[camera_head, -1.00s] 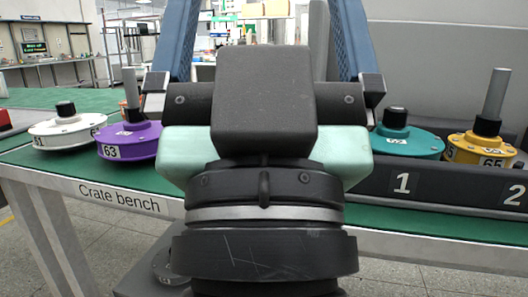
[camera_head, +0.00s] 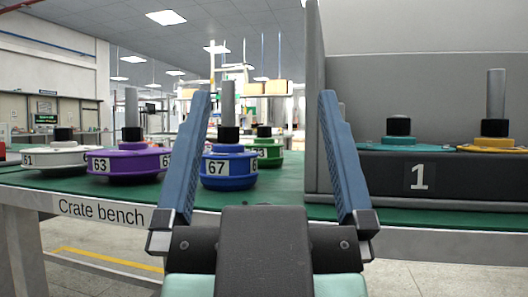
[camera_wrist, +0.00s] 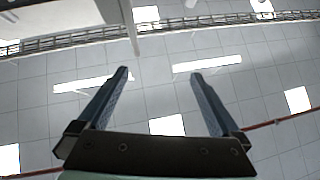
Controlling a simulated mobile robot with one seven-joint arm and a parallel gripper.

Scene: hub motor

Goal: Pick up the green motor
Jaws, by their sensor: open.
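The green motor (camera_head: 268,148) stands on the bench behind and to the right of the blue motor marked 67 (camera_head: 230,170), which partly hides it. My gripper (camera_head: 264,95) is open and empty, its two blue fingers pointing up in front of the bench. The blue and green motors show between the fingers, beyond them. In the wrist view my gripper (camera_wrist: 160,75) also shows open, with only ceiling and lights between and past the fingers.
A purple motor marked 63 (camera_head: 130,163) and a white motor (camera_head: 58,158) stand to the left. At right, a dark crate marked 1 (camera_head: 460,178) holds a teal motor (camera_head: 399,138) and a yellow motor (camera_head: 494,140). The bench's front edge (camera_head: 100,209) runs across.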

